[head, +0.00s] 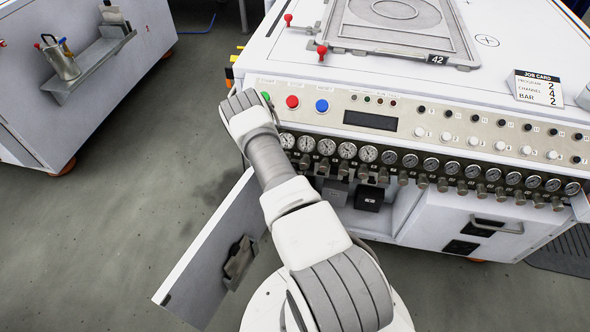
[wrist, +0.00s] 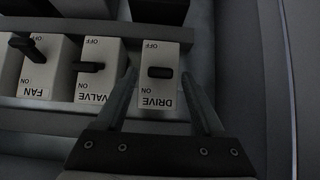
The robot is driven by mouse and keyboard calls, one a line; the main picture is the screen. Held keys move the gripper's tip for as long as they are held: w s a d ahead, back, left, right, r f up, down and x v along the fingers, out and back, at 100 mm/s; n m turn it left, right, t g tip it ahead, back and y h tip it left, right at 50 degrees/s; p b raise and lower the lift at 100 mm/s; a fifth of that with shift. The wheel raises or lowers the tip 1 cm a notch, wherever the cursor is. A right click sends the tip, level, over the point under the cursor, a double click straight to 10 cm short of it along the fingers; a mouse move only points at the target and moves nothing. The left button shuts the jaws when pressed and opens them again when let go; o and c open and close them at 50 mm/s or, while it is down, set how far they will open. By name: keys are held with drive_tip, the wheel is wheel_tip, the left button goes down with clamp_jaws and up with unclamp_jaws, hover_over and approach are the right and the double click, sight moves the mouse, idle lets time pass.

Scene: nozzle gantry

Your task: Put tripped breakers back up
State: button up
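In the wrist view, a row of white breakers shows with upside-down lettering, OFF at the picture's top and ON below. The DRIVE breaker (wrist: 160,104) has a dark lever around mid-height. The VALVE breaker (wrist: 96,86) has its lever at about mid-height, pointing left. The FAN breaker (wrist: 40,72) has its lever closer to the OFF end. I cannot tell each lever's exact position. My gripper (wrist: 160,75) is open, one finger on either side of the DRIVE breaker, with nothing visibly held. In the head view, my gripper and the breakers are hidden.
An open cabinet door (head: 205,255) hangs at the left of the machine. A row of gauges (head: 410,160) and knobs overhangs the opening. Dark boxes (head: 369,197) sit inside. A job card (head: 538,87) stands on top.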

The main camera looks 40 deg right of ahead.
drive_tip(key=shift+r, duration=0.1)
drive_tip(key=p+v, duration=0.5)
drive_tip(key=v, duration=1.2)
drive_tip(key=shift+a, duration=0.2)
drive_tip(key=shift+s, duration=0.1)
